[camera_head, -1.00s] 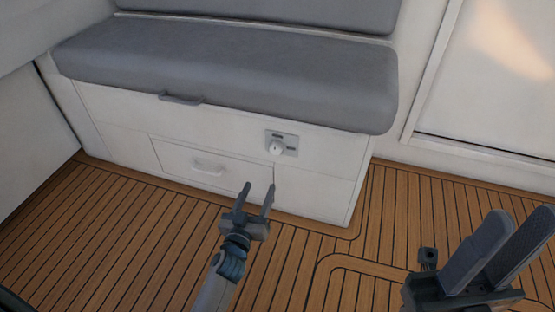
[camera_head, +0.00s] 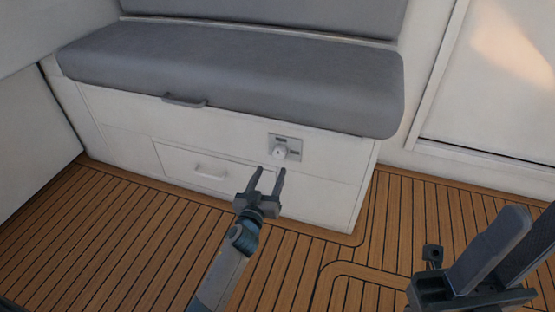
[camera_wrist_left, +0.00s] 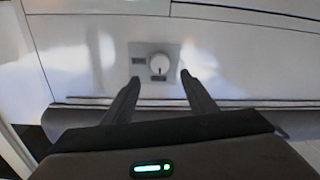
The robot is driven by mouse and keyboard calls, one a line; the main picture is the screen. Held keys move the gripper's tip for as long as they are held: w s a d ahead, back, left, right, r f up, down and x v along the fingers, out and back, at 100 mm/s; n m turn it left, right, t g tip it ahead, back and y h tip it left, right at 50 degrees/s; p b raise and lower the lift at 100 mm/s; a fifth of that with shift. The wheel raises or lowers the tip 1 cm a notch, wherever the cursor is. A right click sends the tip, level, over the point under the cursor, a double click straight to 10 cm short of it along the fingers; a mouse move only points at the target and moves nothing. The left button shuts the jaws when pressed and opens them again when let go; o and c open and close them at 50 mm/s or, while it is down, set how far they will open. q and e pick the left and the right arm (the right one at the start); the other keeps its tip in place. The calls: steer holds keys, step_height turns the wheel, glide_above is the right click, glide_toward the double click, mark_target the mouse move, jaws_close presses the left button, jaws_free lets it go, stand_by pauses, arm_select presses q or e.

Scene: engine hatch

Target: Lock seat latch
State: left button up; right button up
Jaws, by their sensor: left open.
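The seat latch is a round white knob (camera_head: 279,153) on a small grey plate (camera_head: 293,142) on the white front of the seat base. In the left wrist view the knob (camera_wrist_left: 160,64) lies between and beyond my fingertips, with a dark mark on its lower side. My left gripper (camera_head: 270,171) is open and empty, just in front of and below the knob, and appears apart from it. My left fingers (camera_wrist_left: 160,80) also show in the wrist view on either side of the plate. My right gripper (camera_head: 518,235) is open at the lower right, far from the latch, and partly cut off.
The grey seat cushion (camera_head: 230,68) overhangs the white base, with a dark pull handle (camera_head: 184,100) under its front edge. A drawer with a white handle (camera_head: 210,174) is left of the latch. The slatted wooden floor (camera_head: 110,230) is clear in front.

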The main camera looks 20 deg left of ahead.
mark_target(278, 155)
arm_select(q)
steer(key=w+b, duration=0.2)
steer(key=w, duration=0.6)
steer(key=shift+w, duration=0.4)
steer(key=shift+c, duration=0.3)
steer(key=c, duration=1)
